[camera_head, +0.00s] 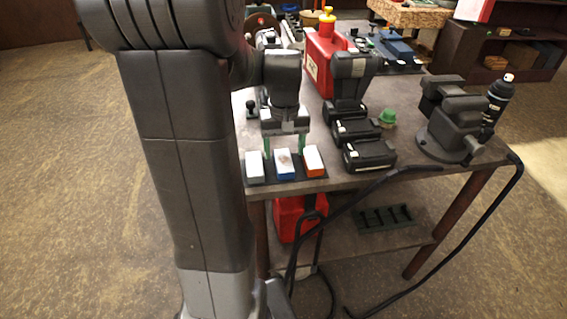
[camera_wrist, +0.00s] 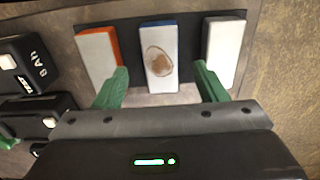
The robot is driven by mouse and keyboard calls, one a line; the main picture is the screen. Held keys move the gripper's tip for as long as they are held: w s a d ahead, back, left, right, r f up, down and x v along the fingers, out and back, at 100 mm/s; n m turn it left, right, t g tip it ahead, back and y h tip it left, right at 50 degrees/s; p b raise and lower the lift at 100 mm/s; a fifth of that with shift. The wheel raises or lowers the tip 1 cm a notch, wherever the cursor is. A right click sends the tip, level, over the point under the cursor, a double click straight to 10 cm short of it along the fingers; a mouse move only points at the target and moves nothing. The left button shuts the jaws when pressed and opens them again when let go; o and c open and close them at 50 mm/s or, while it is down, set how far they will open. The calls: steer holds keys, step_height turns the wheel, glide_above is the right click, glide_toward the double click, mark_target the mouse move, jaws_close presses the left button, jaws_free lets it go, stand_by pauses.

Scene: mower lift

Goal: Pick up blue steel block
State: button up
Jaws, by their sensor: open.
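The blue steel block (camera_head: 285,164) is the middle of three blocks in a row near the table's front edge. It has a white top with a brown oval stain and blue sides. In the wrist view the blue block (camera_wrist: 160,57) lies between and beyond the green fingertips of my gripper (camera_wrist: 162,80). My gripper (camera_head: 284,143) is open and empty, just behind the row in the head view. An orange block (camera_head: 314,160) stands to the right and a grey-white block (camera_head: 254,166) to the left. I cannot tell the exact height of the fingertips.
The blocks sit on a dark mat (camera_wrist: 188,30). Black battery packs (camera_head: 369,155) stand to the right of the row. A vise (camera_head: 450,125), a spray can (camera_head: 497,100), a green knob (camera_head: 388,118) and a red canister (camera_head: 322,60) are also on the table.

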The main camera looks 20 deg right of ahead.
mark_target(283, 160)
step_height(283, 160, down, 3)
steer(key=shift+w+f, duration=0.1)
steer(key=shift+f, duration=0.05)
steer(key=shift+c, duration=0.3)
steer(key=c, duration=1.3)
